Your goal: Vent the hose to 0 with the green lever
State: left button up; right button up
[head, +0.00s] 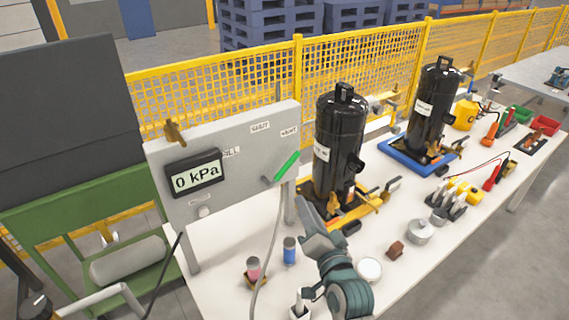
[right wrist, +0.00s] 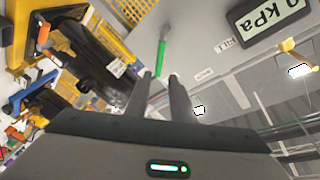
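The green lever (head: 286,166) is on the right part of a grey panel (head: 225,122). It slants up and right from its pivot, its tip below the right-hand label, which seems to read VENT. The display (head: 195,178) reads 0 kPa. A pale hose (head: 275,240) hangs below the panel. My right gripper (head: 308,212) is in front of the panel, below and right of the lever. My left gripper is not visible.
A black compressor (head: 338,145) stands close right of the panel, another (head: 435,105) farther right. Pink and blue small cylinders (head: 289,250), a round tin (head: 369,270) and several tools are on the white table (head: 220,270). A yellow mesh fence (head: 370,60) runs behind.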

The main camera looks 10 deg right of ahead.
aim_at(287, 169)
jog(key=w+p, duration=0.1)
jog(key=w, duration=0.4)
jog(key=w+a+p, duration=0.1)
jog(key=w+p, duration=0.1)
jog(key=w, duration=0.4)
jog(key=w+p, duration=0.2)
jog(key=w, duration=0.4)
jog(key=shift+w+a, duration=0.2)
jog(key=shift+a, duration=0.05)
jog(key=shift+c, duration=0.4)
grip_shut()
